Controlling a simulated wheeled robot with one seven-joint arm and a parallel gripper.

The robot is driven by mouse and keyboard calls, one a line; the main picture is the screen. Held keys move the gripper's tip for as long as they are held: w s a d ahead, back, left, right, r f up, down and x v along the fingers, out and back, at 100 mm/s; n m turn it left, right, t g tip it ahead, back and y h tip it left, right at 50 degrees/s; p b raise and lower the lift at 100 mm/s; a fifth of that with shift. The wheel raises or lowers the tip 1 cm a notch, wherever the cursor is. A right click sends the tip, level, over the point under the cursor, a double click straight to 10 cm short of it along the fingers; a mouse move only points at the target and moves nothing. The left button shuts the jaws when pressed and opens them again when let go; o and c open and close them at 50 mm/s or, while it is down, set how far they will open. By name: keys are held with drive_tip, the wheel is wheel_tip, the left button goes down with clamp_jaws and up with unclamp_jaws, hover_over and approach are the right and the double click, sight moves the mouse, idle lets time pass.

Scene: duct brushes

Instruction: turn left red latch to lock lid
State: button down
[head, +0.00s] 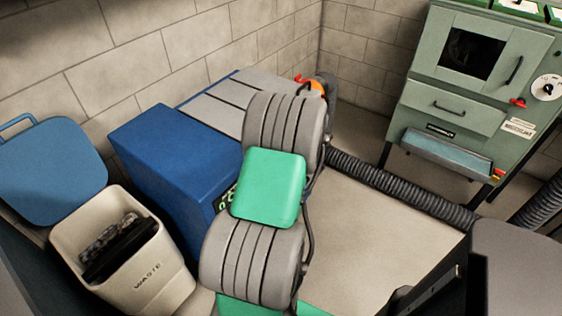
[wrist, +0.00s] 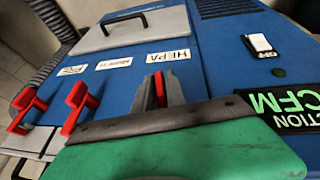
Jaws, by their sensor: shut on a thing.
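The blue machine (head: 150,145) stands against the wall with grey lid panels on top. It fills the wrist view (wrist: 215,60), where a row of red latches runs along its edge. Two latches, the far left one (wrist: 27,108) and the middle one (wrist: 79,105), stand free. A third red latch (wrist: 159,88), below the HEPA label (wrist: 168,56), is between the fingers of my gripper (wrist: 162,88), which is shut on it. A small red part (head: 298,78) shows at the machine's far end in the head view. My arm hides the gripper there.
A waste bin (head: 125,255) with dark contents stands left, by its open blue lid (head: 50,165). A ribbed hose (head: 405,190) crosses the floor to the right. A green cabinet (head: 470,100) stands at back right. Floor (head: 380,235) between them is clear.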

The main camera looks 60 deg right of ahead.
drive_tip(key=shift+f+y+p, duration=0.1)
drive_tip(key=shift+y+p, duration=0.25)
drive_tip(key=shift+y, duration=0.45)
drive_tip(key=c, duration=1.5)
unclamp_jaws()
drive_tip(key=v, duration=0.7)
drive_tip(key=shift+s+r, duration=0.25)
drive_tip(key=shift+r, duration=0.1)
drive_tip(key=shift+m, duration=0.3)
